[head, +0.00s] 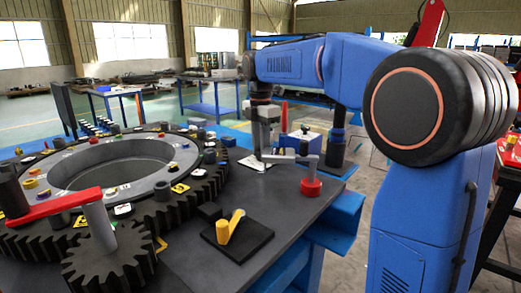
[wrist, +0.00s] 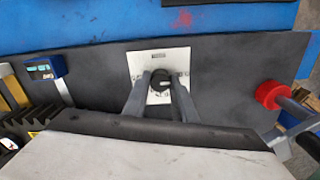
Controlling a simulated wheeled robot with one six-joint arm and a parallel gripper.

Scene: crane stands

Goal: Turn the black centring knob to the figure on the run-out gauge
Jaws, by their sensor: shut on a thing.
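The black centring knob (wrist: 158,79) sits on a white plate (wrist: 175,57) with dark markings, in the middle of the wrist view. My gripper (wrist: 157,88) has its two grey fingers shut on the knob, one on each side. A light pointer mark shows on the knob's top, but the figures around it are too small to read surely. A blue box with a small lit display (wrist: 43,73), seemingly the run-out gauge, stands to the left; its figure is not legible. In the head view my gripper (head: 263,153) points down at the table's far edge and hides the knob.
A red knob (head: 311,187) on a grey lever stands close right of my gripper. A large toothed ring (head: 205,190) with many small parts fills the table's left. A yellow handle on a black plate (head: 252,243) lies in front. The table edge is close behind the plate.

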